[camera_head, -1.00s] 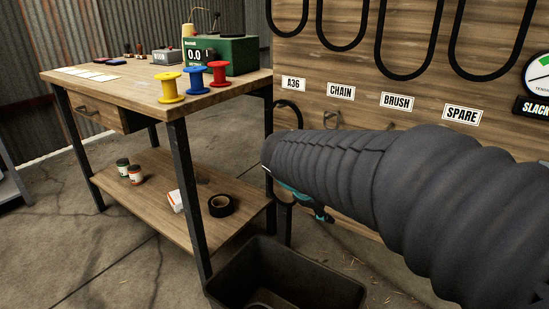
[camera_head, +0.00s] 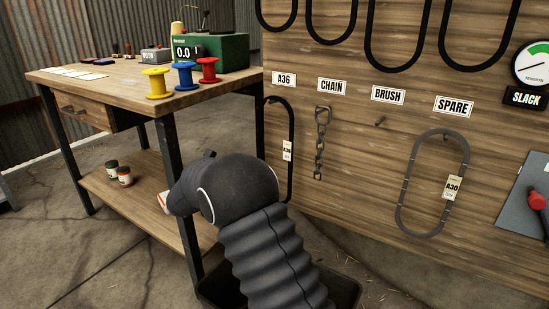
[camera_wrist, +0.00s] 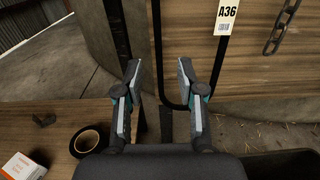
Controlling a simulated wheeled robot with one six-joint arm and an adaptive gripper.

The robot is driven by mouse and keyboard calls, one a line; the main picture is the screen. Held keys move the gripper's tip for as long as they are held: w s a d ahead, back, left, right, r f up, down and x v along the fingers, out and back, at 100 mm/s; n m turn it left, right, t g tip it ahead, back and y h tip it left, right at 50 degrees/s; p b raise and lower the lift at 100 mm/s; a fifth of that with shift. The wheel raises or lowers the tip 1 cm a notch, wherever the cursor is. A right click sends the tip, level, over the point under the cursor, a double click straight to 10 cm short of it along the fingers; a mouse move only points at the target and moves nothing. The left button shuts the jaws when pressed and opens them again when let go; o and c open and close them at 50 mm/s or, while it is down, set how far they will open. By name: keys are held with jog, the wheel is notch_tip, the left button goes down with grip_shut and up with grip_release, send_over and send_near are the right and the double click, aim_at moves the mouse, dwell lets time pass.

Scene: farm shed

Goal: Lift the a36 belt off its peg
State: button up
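The A36 belt (camera_head: 292,125) is a thin black loop with a pale A36 tag, hanging on the wooden board under the A36 label (camera_head: 284,79). My arm hides its lower part in the head view. In the wrist view the tagged belt (camera_wrist: 218,62) hangs ahead, its rounded bottom low between my fingers. My gripper (camera_wrist: 159,70) is open and empty. The belt's left strand shows in the gap between the fingertips, and the right finger overlaps the inside of the loop. I cannot tell whether they touch. The head view hides my fingers behind my arm.
A chain (camera_head: 321,143) hangs right of the belt, and an A30 belt (camera_head: 402,187) hangs under SPARE. The workbench (camera_head: 135,93) with coloured spools stands at left. A dark bin (camera_head: 345,290) is below my arm. A tape roll (camera_wrist: 88,140) lies on the lower shelf.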

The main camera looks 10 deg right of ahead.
jog(key=f+x, duration=0.1)
jog(key=x, duration=1.2)
jog(key=shift+w, duration=0.45)
jog(key=shift+d+f, duration=0.1)
grip_shut()
